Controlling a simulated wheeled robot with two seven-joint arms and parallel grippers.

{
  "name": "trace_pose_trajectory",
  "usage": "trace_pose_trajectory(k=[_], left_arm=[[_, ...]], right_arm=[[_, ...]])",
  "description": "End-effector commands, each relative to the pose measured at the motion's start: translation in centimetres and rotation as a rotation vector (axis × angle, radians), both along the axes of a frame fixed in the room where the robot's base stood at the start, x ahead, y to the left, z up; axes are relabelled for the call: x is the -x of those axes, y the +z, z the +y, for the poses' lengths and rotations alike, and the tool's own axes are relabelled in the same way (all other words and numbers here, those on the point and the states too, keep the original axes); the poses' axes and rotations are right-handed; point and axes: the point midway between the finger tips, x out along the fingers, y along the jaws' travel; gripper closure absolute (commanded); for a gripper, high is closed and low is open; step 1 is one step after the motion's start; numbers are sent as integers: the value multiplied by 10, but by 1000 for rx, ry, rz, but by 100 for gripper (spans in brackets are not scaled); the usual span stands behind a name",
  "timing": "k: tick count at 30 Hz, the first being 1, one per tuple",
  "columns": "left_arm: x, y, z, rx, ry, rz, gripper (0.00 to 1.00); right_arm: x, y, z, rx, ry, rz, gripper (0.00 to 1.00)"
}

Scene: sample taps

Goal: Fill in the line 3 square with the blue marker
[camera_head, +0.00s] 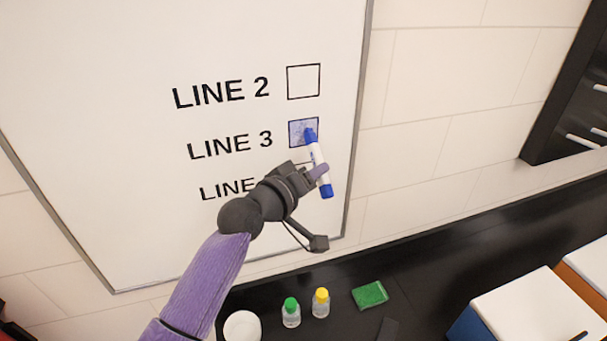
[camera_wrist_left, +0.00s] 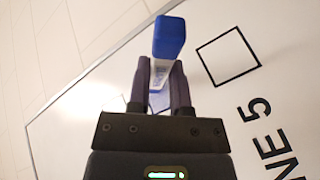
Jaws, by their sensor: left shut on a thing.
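The whiteboard (camera_head: 100,60) carries black labels with outlined squares. The line 3 square (camera_head: 297,127) has patchy light blue marking inside its outline; part of it is hidden behind the marker. The blue marker (camera_head: 317,157) has a white body with blue ends, and its upper end overlaps the square. Whether it touches the board I cannot tell. My left gripper (camera_head: 314,174) is shut on the marker's body. In the left wrist view the marker's blue end (camera_wrist_left: 169,37) sticks out between the fingers (camera_wrist_left: 160,88). My right gripper does not show.
The line 2 square (camera_head: 303,81) above is empty. My arm partly covers the label below line 3. On the black counter stand a green-capped bottle (camera_head: 291,312), a yellow-capped bottle (camera_head: 321,303), a green sponge (camera_head: 370,295) and a white round dish (camera_head: 242,327). White-topped boxes (camera_head: 525,310) are at right.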

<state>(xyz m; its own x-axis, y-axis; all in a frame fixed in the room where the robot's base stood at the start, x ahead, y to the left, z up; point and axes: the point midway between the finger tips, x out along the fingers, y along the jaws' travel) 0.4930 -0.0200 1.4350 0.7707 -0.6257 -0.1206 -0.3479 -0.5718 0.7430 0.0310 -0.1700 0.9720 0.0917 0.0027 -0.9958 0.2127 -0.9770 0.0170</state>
Motion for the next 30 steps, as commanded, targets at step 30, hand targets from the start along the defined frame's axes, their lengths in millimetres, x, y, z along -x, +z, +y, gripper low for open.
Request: trace_pose_trajectory(k=[30], left_arm=[[45,2,-43,2,-1,0,100]], right_arm=[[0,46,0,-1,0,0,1]])
